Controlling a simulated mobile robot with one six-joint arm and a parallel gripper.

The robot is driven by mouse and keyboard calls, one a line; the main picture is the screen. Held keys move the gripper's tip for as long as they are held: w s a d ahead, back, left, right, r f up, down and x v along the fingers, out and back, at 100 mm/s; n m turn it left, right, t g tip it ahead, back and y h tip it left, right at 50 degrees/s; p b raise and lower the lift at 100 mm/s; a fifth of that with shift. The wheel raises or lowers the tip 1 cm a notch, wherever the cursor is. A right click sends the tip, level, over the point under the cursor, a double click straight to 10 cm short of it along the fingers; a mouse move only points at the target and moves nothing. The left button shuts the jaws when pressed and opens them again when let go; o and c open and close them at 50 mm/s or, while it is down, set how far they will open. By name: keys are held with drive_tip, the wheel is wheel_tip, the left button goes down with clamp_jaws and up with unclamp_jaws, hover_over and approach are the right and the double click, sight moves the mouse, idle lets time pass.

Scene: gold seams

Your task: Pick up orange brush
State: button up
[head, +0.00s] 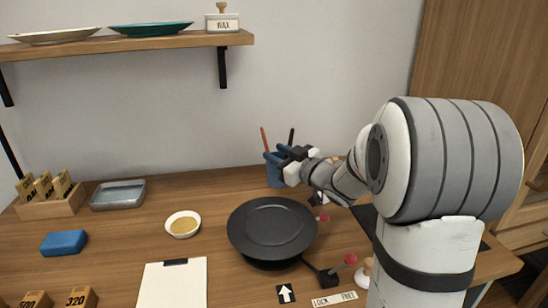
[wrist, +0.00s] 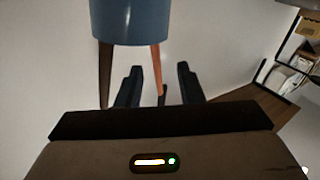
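The orange brush (head: 264,139) stands in a blue cup (head: 273,177) at the back of the table, with its thin handle sticking up. A dark brush (head: 291,138) stands in the same cup, to the right. My gripper (head: 276,154) is at the cup's upper part in the head view and hides some of it. In the wrist view, my gripper (wrist: 158,76) is open, and the orange handle (wrist: 156,65) shows between the two fingers, with gaps on both sides. The dark handle (wrist: 105,75) is outside the left finger. The brush ends inside the cup (wrist: 145,20) are hidden.
A wall shelf (head: 130,44) with plates and a wax jar is above left. A clipboard (head: 172,285) lies in front. Bare table lies left of the cup.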

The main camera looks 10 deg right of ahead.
sight(267, 146)
drive_tip(key=x, duration=0.5)
drive_tip(key=shift+w+d+r, duration=0.1)
drive_tip(key=shift+d+r, duration=0.05)
drive_tip(key=shift+r, duration=0.05)
drive_tip(key=shift+c, duration=0.3)
clamp_jaws()
